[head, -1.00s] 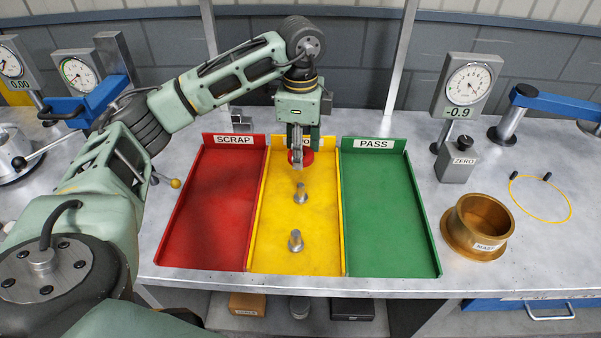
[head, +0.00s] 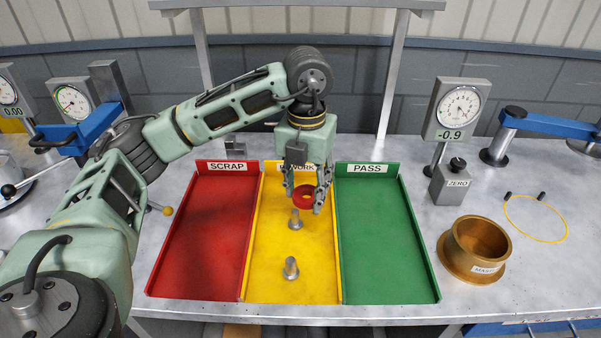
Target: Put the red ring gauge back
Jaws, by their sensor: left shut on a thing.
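The red ring gauge (head: 303,196) is between the fingers of my left gripper (head: 306,194), which is shut on it. The gripper points down over the far part of the yellow tray (head: 268,240), whose REWORK label is partly hidden by the gripper. Whether the ring touches the tray floor I cannot tell. A yellow ring outline (head: 564,231) with two dark pegs lies on the bench at the right. My right gripper is not in view.
Two metal plugs (head: 290,268) stand in the yellow tray. The red SCRAP tray (head: 205,235) and green PASS tray (head: 380,240) are empty. A brass MASTER ring (head: 475,248) and a dial gauge (head: 458,110) stand at the right.

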